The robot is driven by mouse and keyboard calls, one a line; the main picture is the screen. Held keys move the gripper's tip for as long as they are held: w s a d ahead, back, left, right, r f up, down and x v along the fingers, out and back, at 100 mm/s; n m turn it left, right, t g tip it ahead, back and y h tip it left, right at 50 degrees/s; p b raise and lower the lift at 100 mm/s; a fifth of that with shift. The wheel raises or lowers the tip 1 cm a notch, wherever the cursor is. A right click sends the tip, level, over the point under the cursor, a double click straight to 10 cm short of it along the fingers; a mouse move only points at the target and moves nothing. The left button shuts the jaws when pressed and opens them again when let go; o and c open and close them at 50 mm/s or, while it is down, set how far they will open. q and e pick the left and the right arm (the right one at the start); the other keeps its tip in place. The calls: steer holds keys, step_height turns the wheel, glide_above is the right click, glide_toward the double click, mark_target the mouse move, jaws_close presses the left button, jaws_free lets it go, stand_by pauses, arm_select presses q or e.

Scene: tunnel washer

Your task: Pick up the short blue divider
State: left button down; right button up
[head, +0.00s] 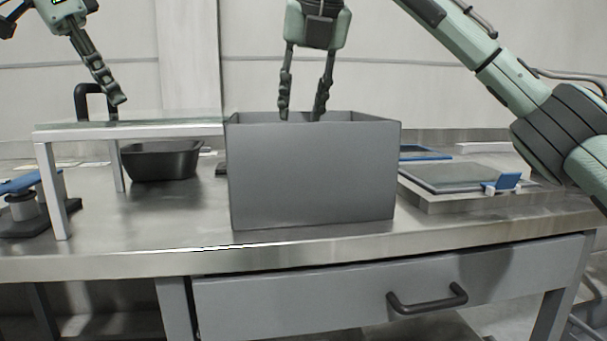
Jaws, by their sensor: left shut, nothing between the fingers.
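I cannot clearly identify the short blue divider; the inside of the grey box (312,178) is mostly hidden by its front wall. My right gripper (302,114) is open, pointing down over the box, with its fingertips at the level of the rim. I see nothing between its fingers, though the space below the rim is hidden.
A black tray (160,163) sits under the shelf. At right lie a flat glass-topped plate (465,178) with a blue clip (508,182) and, behind, a blue-edged flat piece (425,155). A blue-topped device (25,200) stands at left. The steel counter's front strip (150,262) is clear.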

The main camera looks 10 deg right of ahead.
steer(key=shift+s+d+f+n+g+h, duration=0.15)
steer(key=shift+s+f+n+g, duration=0.1)
steer(key=shift+s+n, duration=0.15)
steer(key=shift+s+d+f+n+g+h, duration=0.15)
steer(key=shift+s+n+g, duration=0.1)
steer(key=shift+s+n, duration=0.15)
steer(key=x, duration=1.1)
steer(key=shift+d+f, duration=0.15)
steer(key=shift+f, duration=0.25)
jaws_close()
